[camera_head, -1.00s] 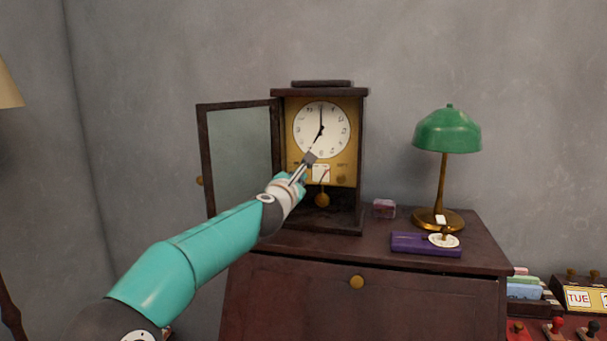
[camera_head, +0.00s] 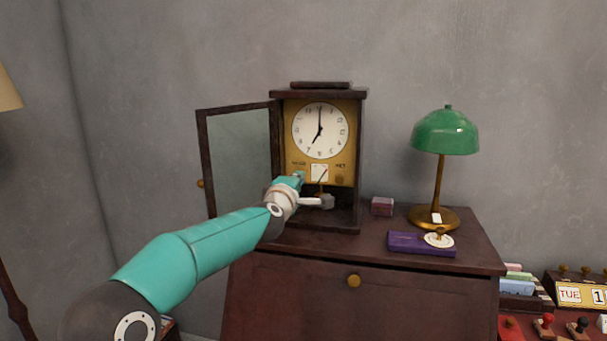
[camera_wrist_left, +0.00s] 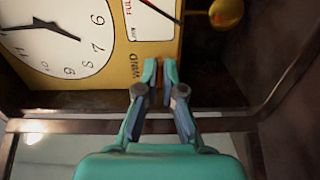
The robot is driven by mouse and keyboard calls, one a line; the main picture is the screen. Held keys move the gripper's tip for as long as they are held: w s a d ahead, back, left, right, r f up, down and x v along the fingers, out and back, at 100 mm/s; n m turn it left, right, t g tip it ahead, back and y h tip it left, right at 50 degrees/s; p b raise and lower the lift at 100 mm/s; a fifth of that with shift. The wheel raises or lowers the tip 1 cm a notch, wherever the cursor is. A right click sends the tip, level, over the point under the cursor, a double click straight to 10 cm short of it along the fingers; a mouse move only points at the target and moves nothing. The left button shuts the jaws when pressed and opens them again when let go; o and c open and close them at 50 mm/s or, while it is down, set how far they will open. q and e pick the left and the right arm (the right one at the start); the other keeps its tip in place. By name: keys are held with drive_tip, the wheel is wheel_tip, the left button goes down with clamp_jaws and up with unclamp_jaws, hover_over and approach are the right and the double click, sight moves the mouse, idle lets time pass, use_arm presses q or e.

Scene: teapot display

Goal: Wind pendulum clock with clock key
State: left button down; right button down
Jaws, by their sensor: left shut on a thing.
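The dark wooden pendulum clock (camera_head: 361,150) stands on the cabinet with its glass door (camera_head: 240,160) swung open to the left. Its white dial (camera_head: 320,130) shows about seven o'clock. My left gripper (camera_head: 299,177) is at the lower left of the brass face, just below the WIND label. In the left wrist view the gripper (camera_wrist_left: 160,70) is shut on a small brownish thing, likely the clock key (camera_wrist_left: 161,72), mostly hidden between the fingertips. The pendulum bob (camera_wrist_left: 227,12) hangs beside the fingers in that view; my gripper largely covers it in the head view.
A green lamp (camera_head: 446,132), a purple box (camera_head: 420,244) with a white disc, and a small pinkish box (camera_head: 382,206) stand right of the clock on the cabinet (camera_head: 300,285). The open door stands close to my left arm. A calendar block (camera_head: 572,294) sits lower right.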

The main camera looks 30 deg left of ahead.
use_arm(q)
drive_tip(key=shift+r+m+p, duration=0.2)
drive_tip(key=shift+m+p, duration=0.25)
drive_tip(key=shift+m, duration=0.65)
drive_tip(key=shift+r+m+p, duration=0.2)
drive_tip(key=shift+m+p, duration=0.2)
drive_tip(key=shift+m, duration=0.7)
drive_tip(key=shift+s+a, duration=0.1)
drive_tip(key=c, duration=1.3)
unclamp_jaws()
drive_tip(key=shift+f, duration=0.2)
drive_tip(key=v, duration=1.2)
drive_tip(key=shift+d+r, duration=0.15)
drive_tip(key=shift+d, duration=0.15)
